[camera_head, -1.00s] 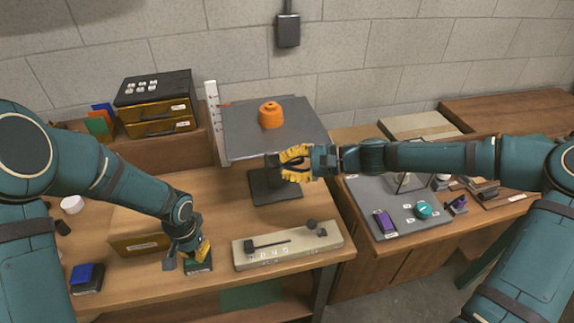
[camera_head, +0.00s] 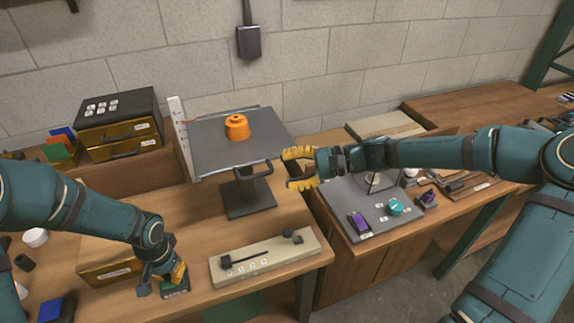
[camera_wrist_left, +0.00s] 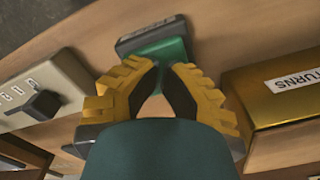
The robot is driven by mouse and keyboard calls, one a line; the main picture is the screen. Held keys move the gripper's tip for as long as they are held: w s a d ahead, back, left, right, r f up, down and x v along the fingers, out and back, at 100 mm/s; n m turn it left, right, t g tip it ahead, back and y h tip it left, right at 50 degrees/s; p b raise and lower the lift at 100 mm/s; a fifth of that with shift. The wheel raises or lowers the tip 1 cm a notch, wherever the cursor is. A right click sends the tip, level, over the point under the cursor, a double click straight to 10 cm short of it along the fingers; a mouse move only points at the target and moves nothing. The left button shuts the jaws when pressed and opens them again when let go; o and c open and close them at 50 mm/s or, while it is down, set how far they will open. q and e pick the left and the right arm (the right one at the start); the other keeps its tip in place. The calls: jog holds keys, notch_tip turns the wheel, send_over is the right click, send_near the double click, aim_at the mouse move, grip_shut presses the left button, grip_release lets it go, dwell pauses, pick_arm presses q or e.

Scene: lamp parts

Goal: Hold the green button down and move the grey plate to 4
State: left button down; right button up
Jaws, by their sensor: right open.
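The grey plate (camera_head: 215,155) sits level on a dark stand, with a handle (camera_head: 258,168) under its front right edge. An orange knobbed weight (camera_head: 237,127) rests on it. A white upright scale (camera_head: 180,135) stands at its left; its numbers are too small to read. My right gripper (camera_head: 290,168) is open and empty, just right of the handle and apart from it. My left gripper (camera_head: 180,272) points down at the green button (camera_wrist_left: 160,50), fingers together; it also shows in the wrist view (camera_wrist_left: 163,64). The fingers partly hide the button, and I cannot tell whether it is pressed.
A pale slider box (camera_head: 290,262) lies in front of the stand; it also shows in the wrist view (camera_wrist_left: 60,75). A brass "RETURNS" box (camera_wrist_left: 280,90) is beside the left gripper. A grey board (camera_head: 345,205) with purple and teal parts lies at right.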

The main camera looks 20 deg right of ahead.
pick_arm(q)
jog(key=shift+s+f, duration=0.1)
jog(key=shift+f, duration=0.05)
pick_arm(e)
jog(key=shift+v, duration=2.1)
pick_arm(q)
jog(key=shift+r+p, duration=0.6)
jog(key=shift+r, duration=0.25)
jog(key=shift+r+p, duration=1.8)
jog(key=shift+r, duration=1)
pick_arm(e)
notch_tip(320, 180, up, 5)
jog(key=shift+f, duration=0.2)
